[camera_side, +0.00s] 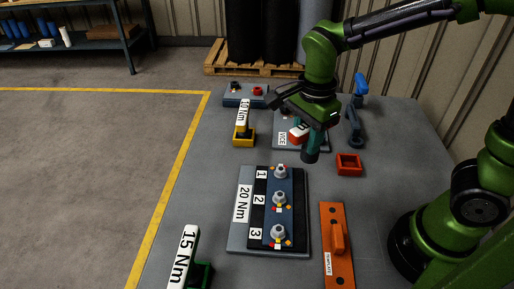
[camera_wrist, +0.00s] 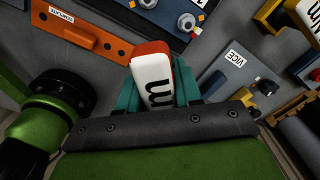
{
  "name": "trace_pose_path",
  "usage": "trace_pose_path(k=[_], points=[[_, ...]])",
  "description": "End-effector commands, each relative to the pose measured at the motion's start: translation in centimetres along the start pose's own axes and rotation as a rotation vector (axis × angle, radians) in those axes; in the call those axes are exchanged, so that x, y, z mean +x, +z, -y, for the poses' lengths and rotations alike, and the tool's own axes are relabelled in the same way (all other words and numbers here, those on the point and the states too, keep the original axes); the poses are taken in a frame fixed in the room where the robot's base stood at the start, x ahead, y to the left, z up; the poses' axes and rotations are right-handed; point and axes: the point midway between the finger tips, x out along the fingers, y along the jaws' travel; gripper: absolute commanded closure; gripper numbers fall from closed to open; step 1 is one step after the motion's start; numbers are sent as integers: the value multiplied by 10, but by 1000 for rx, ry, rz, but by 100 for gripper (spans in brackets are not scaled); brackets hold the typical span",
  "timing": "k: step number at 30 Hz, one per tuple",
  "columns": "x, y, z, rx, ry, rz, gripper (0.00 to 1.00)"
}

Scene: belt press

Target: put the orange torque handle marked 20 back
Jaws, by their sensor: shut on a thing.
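My gripper (camera_side: 309,150) is shut on the orange-red torque handle (camera_side: 297,135), held above the table near the vice plate. In the wrist view the handle (camera_wrist: 151,47) sits between the teal fingers; its white label shows an "m", and the number cannot be read. A square orange-red holder (camera_side: 349,172) stands on the table to the right of and below my gripper in the side view. It looks empty, and the handle is apart from it.
The 20 Nm plate (camera_side: 236,236) has three bolts numbered 1 to 3. The orange template (camera_side: 337,270) lies to its right. The 10 Nm handle (camera_side: 243,115) stands in a yellow holder; the 15 Nm handle (camera_side: 183,262) is by a green one.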

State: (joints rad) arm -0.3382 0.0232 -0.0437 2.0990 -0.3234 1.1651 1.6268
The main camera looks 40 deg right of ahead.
Motion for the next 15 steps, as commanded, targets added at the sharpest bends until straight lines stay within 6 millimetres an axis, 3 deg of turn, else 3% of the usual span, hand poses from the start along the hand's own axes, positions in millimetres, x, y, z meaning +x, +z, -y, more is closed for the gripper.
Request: trace_pose_path(k=[1,6,12,15], points=[[-2,-28,4,-1,-4,-1,100],[-1,-100,-1,-142,0,-7,100],[2,-150,-19,-393,10,-5,100],[4,-159,-26,-541,16,-1,100]])
